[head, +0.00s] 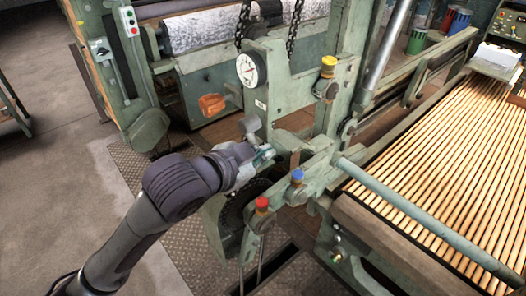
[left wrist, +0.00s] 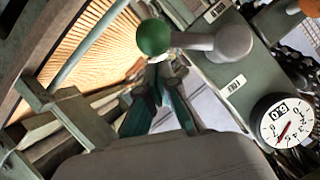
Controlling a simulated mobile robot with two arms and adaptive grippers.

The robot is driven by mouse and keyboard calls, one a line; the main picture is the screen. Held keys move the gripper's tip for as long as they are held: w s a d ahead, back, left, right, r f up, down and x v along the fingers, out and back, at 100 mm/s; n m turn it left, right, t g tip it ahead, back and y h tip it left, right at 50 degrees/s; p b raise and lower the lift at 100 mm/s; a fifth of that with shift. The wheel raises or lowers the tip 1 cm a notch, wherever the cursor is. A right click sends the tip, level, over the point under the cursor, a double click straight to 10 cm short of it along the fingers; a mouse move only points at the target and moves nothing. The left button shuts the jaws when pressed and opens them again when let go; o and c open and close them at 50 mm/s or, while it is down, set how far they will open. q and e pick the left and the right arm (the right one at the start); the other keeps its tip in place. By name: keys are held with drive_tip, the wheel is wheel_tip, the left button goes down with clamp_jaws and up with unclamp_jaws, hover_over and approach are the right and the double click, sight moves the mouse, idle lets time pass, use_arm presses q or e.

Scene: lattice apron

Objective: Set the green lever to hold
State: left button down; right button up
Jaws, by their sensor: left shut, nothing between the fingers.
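The green lever's round green knob (left wrist: 153,37) shows at the top of the left wrist view. A short arm joins it to a grey rounded hub (left wrist: 232,42) at its right. In the head view a grey lever part (head: 250,124) rises just above my gripper; the green knob is not clearly seen there. My left gripper (head: 264,154) is at the machine's green frame, shut and empty. In the left wrist view its fingertips (left wrist: 158,72) lie just below the knob; whether they touch it I cannot tell. Small white label plates (left wrist: 234,85) sit near the hub, their text unclear. My right gripper is out of view.
A dial gauge (head: 247,69) stands above the lever. Yellow (head: 328,66), blue (head: 297,177) and red (head: 261,204) knobs are on the frame nearby. An orange handle (head: 211,104) is behind. A slatted bed (head: 450,165) fills the right. Floor at left is clear.

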use_arm(q)
drive_tip(key=shift+w+a+f+m+t+y, duration=0.2)
drive_tip(key=shift+f+m+t, duration=0.2)
drive_tip(key=shift+f+m, duration=0.2)
drive_tip(key=shift+w+a+f+m+t+y, duration=0.2)
drive_tip(key=shift+f+m+t, duration=0.25)
drive_tip(key=shift+m, duration=0.2)
drive_tip(key=shift+w+a+f+m+t+y, duration=0.1)
drive_tip(key=shift+w+f+m+t, duration=0.2)
drive_tip(key=shift+f+m, duration=0.35)
drive_tip(key=shift+s, duration=0.1)
